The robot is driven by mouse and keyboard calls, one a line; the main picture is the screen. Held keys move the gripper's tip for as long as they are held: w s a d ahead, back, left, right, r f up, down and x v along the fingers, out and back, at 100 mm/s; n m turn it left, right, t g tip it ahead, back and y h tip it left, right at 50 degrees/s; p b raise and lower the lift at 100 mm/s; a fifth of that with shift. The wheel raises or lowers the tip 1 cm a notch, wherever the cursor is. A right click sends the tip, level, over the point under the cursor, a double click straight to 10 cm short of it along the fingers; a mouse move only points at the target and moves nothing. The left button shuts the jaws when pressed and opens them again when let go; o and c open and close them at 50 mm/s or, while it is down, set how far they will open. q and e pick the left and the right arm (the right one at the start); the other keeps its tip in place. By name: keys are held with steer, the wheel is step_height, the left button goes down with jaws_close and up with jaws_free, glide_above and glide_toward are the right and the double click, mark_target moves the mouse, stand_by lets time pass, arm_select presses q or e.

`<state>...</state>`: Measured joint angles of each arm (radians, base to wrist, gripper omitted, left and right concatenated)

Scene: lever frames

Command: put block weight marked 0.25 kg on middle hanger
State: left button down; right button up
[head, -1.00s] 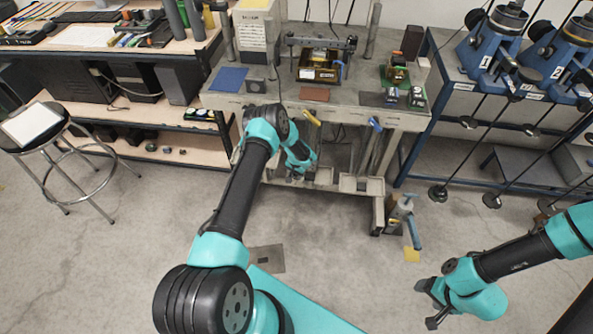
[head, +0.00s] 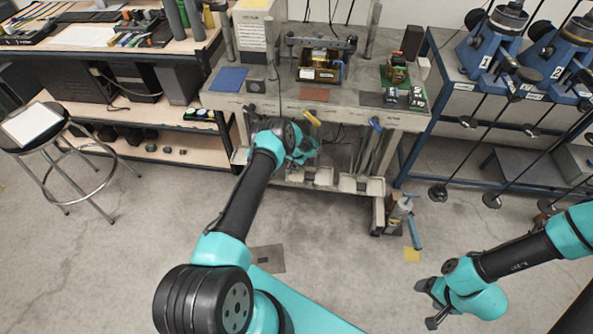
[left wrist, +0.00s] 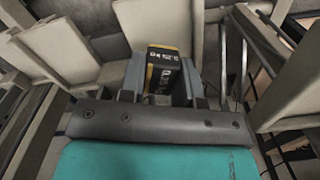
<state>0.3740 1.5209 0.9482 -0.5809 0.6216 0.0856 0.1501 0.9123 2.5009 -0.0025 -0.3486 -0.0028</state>
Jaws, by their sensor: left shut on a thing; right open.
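A dark block weight with yellow edges (left wrist: 166,75) is between the fingers of my left gripper (left wrist: 164,88) in the left wrist view. My right gripper (head: 430,304) is open and empty over the floor.
The grey bench (head: 345,112) has upright posts and coloured handles at its front. A stool (head: 55,150) stands at the left, with a shelf of dark weights (head: 130,135) behind it. A blue rack (head: 470,180) with rods is at the right.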

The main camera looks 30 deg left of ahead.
mark_target(296, 170)
arm_select(q)
steer(key=shift+w+f, duration=0.1)
steer(key=shift+f, duration=1.6)
steer(key=shift+f, duration=0.2)
steer(key=c, duration=1.1)
jaws_free()
steer(key=shift+r, duration=0.1)
steer(key=shift+r, duration=2.8)
steer(key=shift+d, duration=0.1)
